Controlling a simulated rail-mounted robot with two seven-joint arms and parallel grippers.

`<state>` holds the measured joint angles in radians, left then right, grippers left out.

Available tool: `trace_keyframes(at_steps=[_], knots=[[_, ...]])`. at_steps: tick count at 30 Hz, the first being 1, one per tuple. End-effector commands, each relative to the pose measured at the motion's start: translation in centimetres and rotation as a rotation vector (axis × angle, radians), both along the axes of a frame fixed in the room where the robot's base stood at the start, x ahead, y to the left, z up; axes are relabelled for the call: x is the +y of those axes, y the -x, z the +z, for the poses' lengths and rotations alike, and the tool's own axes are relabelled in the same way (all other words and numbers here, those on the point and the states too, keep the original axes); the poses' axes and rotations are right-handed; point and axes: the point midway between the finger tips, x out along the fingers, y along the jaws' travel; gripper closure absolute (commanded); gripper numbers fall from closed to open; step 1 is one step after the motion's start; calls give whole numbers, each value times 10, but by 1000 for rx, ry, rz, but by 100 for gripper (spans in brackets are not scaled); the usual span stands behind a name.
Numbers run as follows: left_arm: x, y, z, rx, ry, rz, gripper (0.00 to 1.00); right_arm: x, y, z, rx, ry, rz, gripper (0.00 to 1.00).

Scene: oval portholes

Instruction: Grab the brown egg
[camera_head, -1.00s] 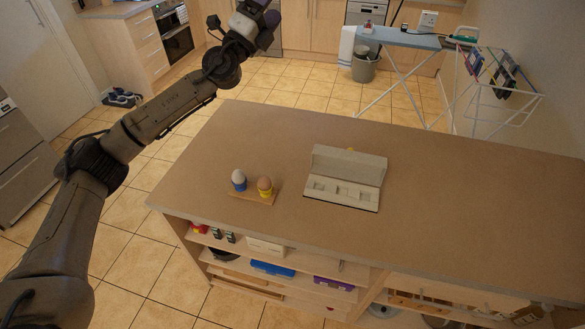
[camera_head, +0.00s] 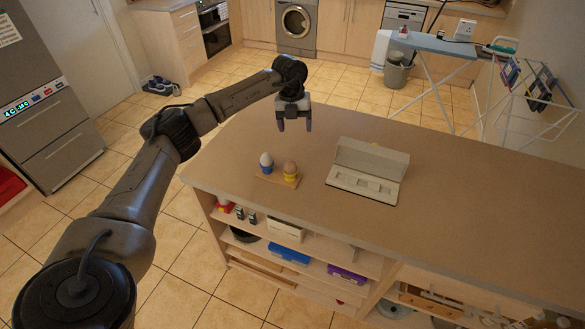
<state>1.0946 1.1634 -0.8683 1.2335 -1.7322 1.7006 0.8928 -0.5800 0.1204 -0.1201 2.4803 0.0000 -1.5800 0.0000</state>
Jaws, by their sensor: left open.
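The brown egg (camera_head: 290,167) sits upright in a yellow egg cup (camera_head: 290,178) on a small wooden board (camera_head: 268,178) on the counter. A white egg (camera_head: 266,159) in a blue cup (camera_head: 267,169) stands just left of it on the same board. My left gripper (camera_head: 294,128) hangs above the counter behind the eggs, fingers pointing down, apart and empty. It does not touch either egg. My right gripper is out of view.
An open pale egg box (camera_head: 366,185) with its lid raised stands right of the board; something yellow shows slightly behind the lid. The counter (camera_head: 460,210) is clear to the right. An ironing board (camera_head: 435,43) and a drying rack (camera_head: 530,100) stand beyond.

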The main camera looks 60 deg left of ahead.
Motion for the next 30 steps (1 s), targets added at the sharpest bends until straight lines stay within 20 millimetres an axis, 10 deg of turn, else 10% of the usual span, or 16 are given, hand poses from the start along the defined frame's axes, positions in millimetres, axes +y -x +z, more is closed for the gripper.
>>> trace_keyframes(at_steps=[30], knots=[[-11,24,-90,128,4,118,26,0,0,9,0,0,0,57]])
